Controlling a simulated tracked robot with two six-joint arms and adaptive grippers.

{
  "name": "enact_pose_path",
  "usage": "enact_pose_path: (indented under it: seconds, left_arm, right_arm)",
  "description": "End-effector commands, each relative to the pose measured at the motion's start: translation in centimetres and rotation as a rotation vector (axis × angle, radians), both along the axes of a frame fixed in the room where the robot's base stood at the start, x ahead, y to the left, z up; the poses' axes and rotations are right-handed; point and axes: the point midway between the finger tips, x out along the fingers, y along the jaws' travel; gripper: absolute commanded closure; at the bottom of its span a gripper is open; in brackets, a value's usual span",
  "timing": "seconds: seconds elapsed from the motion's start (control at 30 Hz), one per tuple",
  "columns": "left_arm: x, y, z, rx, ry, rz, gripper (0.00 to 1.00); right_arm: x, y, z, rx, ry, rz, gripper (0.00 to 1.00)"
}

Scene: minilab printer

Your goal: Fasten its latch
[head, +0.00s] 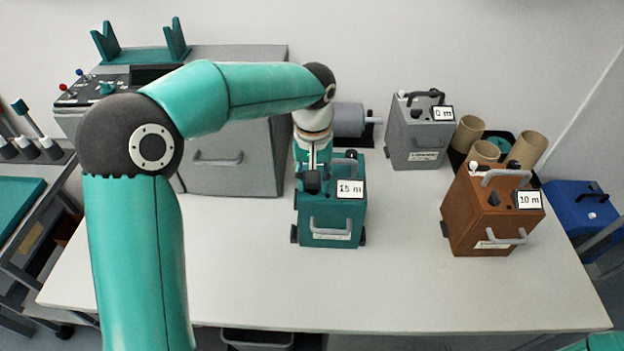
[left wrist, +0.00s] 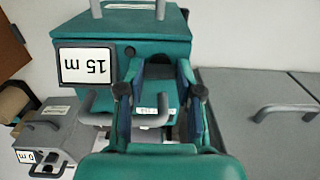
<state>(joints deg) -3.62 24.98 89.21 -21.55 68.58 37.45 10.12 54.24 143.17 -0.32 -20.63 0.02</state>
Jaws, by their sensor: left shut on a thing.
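A teal case (head: 333,232) with a "15 m" label stands upright on the white table, with a grey handle (head: 331,221) on its front. My left gripper (head: 313,178) reaches down from above onto the left part of its top. In the left wrist view the teal case (left wrist: 150,28) appears upside down, and the fingers of my left gripper (left wrist: 160,70) are at it, shut on a part of it that they mostly hide. I cannot make out the latch or whether it is fastened. My right gripper is out of view.
A grey "0 m" case (head: 415,150) and a brown "10 m" case (head: 477,225) stand to the right, with cardboard tubes (head: 468,133) between them. A large grey machine (head: 225,165) stands behind at left. The table front (head: 400,290) is clear.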

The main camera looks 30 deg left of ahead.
Motion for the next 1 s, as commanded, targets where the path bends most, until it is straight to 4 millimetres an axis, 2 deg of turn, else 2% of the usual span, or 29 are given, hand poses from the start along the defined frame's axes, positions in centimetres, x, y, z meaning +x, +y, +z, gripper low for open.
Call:
enact_pose_path:
  seconds: [0.43,0.47,0.5,0.83,1.0]
  left_arm:
    - [0.1,0.1,0.2,0.001,-0.004,0.014,1.00]
    - [0.1,0.1,0.2,0.001,-0.004,0.014,0.62]
    - [0.1,0.1,0.2,0.001,-0.004,0.014,0.55]
    - [0.0,0.0,0.1,0.000,-0.001,0.012,0.54]
    - [0.1,0.0,1.4,0.001,-0.004,0.011,0.54]
  right_arm:
    - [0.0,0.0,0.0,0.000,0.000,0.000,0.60]
    - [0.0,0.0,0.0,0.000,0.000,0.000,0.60]
    - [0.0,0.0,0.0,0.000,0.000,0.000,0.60]
    - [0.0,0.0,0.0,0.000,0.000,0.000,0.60]
    - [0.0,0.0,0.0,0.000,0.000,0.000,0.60]
